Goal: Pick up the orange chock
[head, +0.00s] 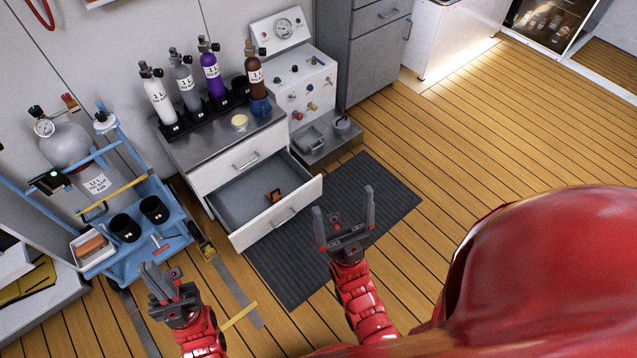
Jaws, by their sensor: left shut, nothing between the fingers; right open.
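A small orange piece (274,196), which looks like the orange chock, lies inside the open drawer (240,200) of the white cabinet, towards its right front. My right gripper (344,205) is open and empty, its fingers upright in the picture. It shows to the right of the drawer, over the dark mat, apart from the orange piece. My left gripper (149,270) is shut and empty at the lower left, in front of the blue cart. A brownish-orange item (92,246) lies in a white tray on the cart; its exact shape is unclear.
The blue cart (170,225) with two black cups stands left of the cabinet. Several small cylinders stand in a rack on the steel top (205,145). A white gauge panel (300,85) stands behind. The dark mat (395,195) and wooden floor on the right are clear.

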